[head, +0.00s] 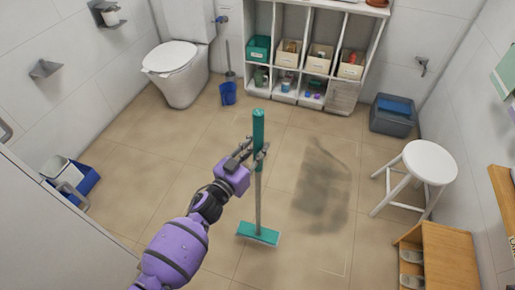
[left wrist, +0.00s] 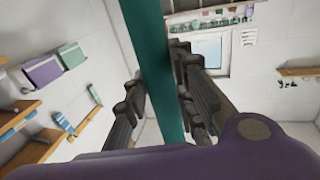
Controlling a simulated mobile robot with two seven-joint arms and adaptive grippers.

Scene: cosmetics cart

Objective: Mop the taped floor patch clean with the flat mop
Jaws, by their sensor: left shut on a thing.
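The flat mop (head: 258,234) stands nearly upright on the tiled floor, its teal head flat on the tiles. My left gripper (head: 258,152) is shut on its teal upper handle, which also crosses the left wrist view (left wrist: 158,70) between the fingers (left wrist: 160,105). The taped floor patch (head: 322,185) lies to the right of the mop, with dark grey smudges over its middle. Faint pale corner marks show at its edge. The mop head is just left of the smudges, apart from them. My right gripper is not in view.
A white stool (head: 430,162) and a wooden shoe shelf (head: 440,255) stand right of the patch. A grey-blue bin (head: 393,117), a white shelf unit (head: 345,95), a toilet (head: 180,60) and a blue brush holder (head: 228,94) line the back. A blue-white bucket (head: 85,182) stands left.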

